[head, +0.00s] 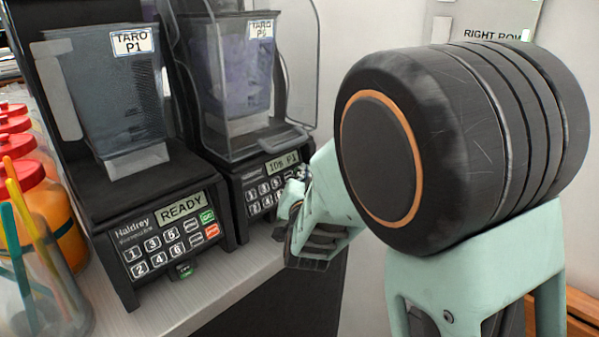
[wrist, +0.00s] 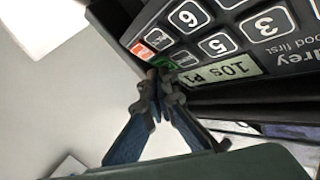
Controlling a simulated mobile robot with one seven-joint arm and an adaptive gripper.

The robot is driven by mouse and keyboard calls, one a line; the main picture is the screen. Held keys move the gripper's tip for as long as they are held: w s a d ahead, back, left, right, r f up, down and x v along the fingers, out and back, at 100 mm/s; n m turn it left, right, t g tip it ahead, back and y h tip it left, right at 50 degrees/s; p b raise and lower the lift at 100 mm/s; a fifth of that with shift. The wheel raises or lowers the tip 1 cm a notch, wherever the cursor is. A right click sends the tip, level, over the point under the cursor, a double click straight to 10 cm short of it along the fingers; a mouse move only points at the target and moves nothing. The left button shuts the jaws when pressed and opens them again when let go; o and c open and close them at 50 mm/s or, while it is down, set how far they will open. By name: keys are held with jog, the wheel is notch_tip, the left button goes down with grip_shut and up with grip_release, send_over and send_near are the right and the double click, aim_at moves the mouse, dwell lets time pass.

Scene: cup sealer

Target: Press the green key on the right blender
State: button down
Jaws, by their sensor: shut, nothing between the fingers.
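The right blender (head: 228,168) stands behind the left one, with a clear cover around its jar and a display reading "10s P1". Its display also shows upside down in the wrist view (wrist: 222,72). The green key (wrist: 162,62) is partly hidden behind my fingertips in the wrist view, beside the red key (wrist: 142,51). My gripper (wrist: 160,77) is shut and empty, its tips at the green key; I cannot tell whether they touch. In the head view my gripper (head: 299,178) covers the right side of that blender's keypad.
The left blender (head: 165,225) shows "READY" and stands close by. Red-lidded orange bottles (head: 52,205) and a glass jar with coloured straws (head: 45,285) stand at the left. The counter's front edge runs below the blenders. A sign (head: 483,30) hangs on the wall.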

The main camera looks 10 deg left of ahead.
jog(key=shift+s+d, duration=0.1)
jog(key=shift+s+d+r, duration=0.2)
jog(key=shift+s+d, duration=0.15)
jog(key=shift+d, duration=0.1)
dwell(0.4)
jog(key=s+d, duration=0.1)
jog(key=s+d+r, duration=0.1)
jog(key=s+d+b, duration=0.1)
jog(key=shift+d+r, duration=0.3)
jog(key=shift+d, duration=0.1)
dwell(0.4)
